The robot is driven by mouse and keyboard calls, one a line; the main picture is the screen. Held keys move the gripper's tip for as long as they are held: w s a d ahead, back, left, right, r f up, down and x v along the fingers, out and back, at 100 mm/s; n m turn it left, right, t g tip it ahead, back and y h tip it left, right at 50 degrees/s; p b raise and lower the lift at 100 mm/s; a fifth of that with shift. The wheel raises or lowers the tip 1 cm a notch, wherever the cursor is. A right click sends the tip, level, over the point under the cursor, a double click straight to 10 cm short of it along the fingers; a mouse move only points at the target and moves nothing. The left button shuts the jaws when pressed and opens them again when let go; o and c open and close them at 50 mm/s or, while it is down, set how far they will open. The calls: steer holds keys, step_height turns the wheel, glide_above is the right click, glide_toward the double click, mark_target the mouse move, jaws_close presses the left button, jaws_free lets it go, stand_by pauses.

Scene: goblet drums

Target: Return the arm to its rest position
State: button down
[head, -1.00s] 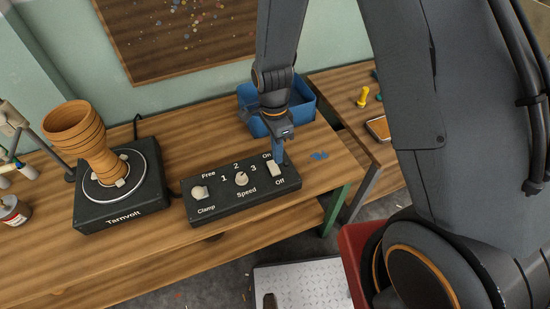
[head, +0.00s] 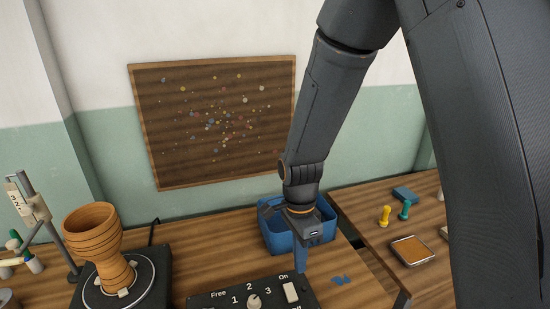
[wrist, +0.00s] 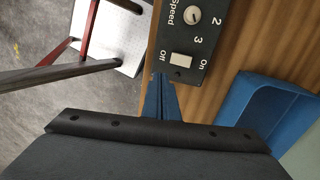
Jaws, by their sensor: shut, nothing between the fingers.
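My gripper (head: 301,268) points down just right of the black control box (head: 235,298), beside its On/Off switch (head: 291,292). Its blue fingers are shut with nothing between them. In the wrist view the blue fingers (wrist: 160,105) show at the box's end, next to the white switch (wrist: 180,60). I cannot tell how far above the bench they are. My arm reaches down from the upper right in the head view. The wooden goblet drum (head: 95,240) stands tilted on the black turntable unit (head: 150,280) at the left.
A blue bin (head: 275,235) stands right behind my gripper. A blue scrap (head: 341,281) lies on the bench to the right. A speckled board (head: 220,120) hangs on the wall.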

steer(key=s+d+r+n+t, duration=0.2)
steer(key=s+d+r+n, duration=0.4)
steer(key=d+n, duration=0.5)
step_height(320, 180, up, 3)
steer(key=n, duration=0.3)
steer(key=shift+d+f+t, duration=0.2)
steer(key=shift+d+t, duration=0.15)
steer(key=shift+t, duration=0.05)
